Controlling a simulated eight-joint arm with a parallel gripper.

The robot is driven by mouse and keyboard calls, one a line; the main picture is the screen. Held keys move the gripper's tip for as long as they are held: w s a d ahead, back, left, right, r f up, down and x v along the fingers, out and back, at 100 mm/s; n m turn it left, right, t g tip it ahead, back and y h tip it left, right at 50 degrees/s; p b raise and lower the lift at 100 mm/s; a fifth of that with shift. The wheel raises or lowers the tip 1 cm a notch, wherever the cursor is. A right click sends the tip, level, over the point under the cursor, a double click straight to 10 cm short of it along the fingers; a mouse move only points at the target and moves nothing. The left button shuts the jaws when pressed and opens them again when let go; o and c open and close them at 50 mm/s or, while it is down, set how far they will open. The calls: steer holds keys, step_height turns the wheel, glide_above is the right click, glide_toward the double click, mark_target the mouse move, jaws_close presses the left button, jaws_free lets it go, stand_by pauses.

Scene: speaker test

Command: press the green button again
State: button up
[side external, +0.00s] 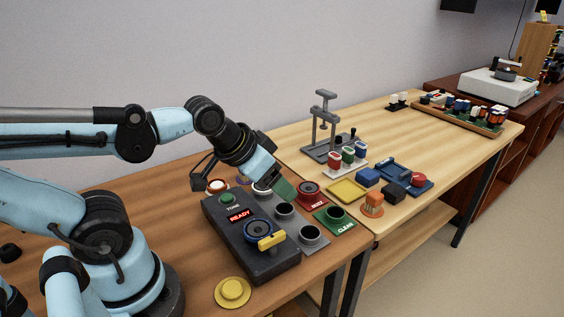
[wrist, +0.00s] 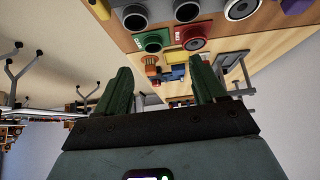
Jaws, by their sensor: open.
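A dark control box (side external: 253,236) with a lit red READY display (side external: 240,216) stands on the near table; a small green button (side external: 227,198) marked TONE sits at its far left corner. A green-based button (side external: 335,214) marked CLEAR stands to the right of the box, and it also shows in the wrist view (wrist: 153,41). My gripper (side external: 284,192) hangs above the buttons beyond the box. Its green fingers are spread and empty in the wrist view (wrist: 163,85). The TONE button cannot be made out in the wrist view.
A yellow disc button (side external: 233,291) is at the front. The box has a blue dial and yellow lever (side external: 271,241). A grey stand (side external: 323,135) and coloured blocks are on the farther table.

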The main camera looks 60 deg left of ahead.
jaws_close()
stand_by(1.4)
